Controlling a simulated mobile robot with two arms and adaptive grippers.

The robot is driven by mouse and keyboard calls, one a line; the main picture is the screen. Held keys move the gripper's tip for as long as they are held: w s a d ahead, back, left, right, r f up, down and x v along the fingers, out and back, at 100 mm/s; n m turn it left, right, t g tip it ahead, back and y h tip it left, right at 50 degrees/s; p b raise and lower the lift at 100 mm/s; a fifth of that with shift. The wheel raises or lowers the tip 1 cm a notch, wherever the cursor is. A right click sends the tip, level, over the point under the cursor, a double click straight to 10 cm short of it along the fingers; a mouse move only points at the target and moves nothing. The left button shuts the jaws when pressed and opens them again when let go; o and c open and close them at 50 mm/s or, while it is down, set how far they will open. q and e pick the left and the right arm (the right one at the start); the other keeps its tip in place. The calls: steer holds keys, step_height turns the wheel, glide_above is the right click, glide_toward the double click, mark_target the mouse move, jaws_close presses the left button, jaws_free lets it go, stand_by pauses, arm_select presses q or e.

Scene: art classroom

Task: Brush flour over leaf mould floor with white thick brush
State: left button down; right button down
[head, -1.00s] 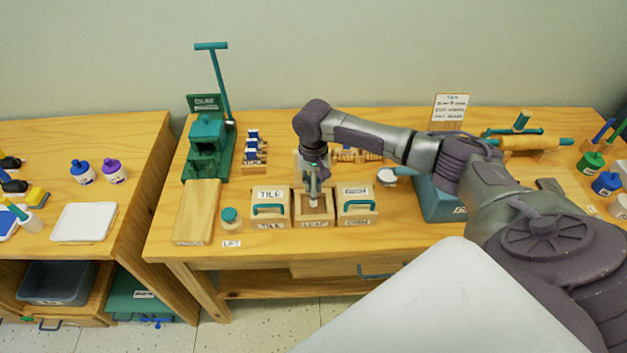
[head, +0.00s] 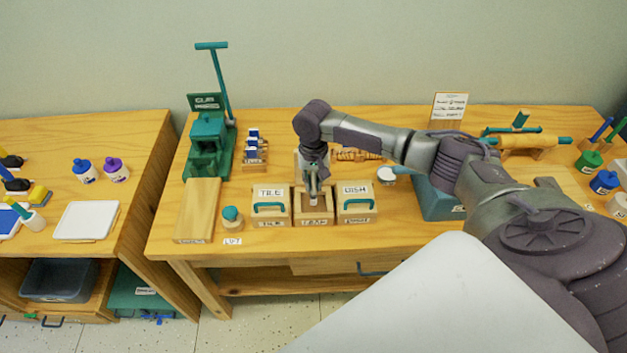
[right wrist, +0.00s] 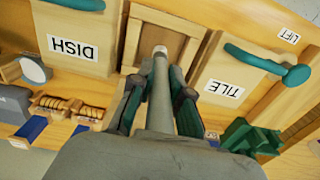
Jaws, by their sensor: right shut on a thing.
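The leaf mould (head: 328,219) is an open wooden box between the tile mould (head: 270,206) and the dish mould (head: 356,205), both with teal handles. My right gripper (head: 313,184) is over the leaf mould, pointing down. In the right wrist view my right gripper (right wrist: 158,95) is shut on the brush (right wrist: 160,108), a thick greyish-white rod. The brush's pale tip (right wrist: 160,54) is at the mould's recess; I cannot tell whether it touches the floor (right wrist: 178,44). No flour can be made out. My left gripper is not in view.
A teal box (head: 436,200) lies under my right forearm. Wooden rollers (right wrist: 80,108) lie behind the moulds.

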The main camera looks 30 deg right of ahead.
steer(key=shift+f, duration=0.6)
stand_by(0.5)
steer(key=shift+w+a+r+p, duration=0.1)
steer(key=shift+a+p, duration=0.1)
steer(key=shift+p, duration=0.25)
steer(key=shift+w+a+p, duration=0.2)
steer(key=shift+a+p, duration=0.05)
steer(key=shift+p, duration=0.2)
steer(key=shift+a, duration=0.1)
steer(key=shift+a, duration=0.1)
steer(key=shift+p, duration=0.35)
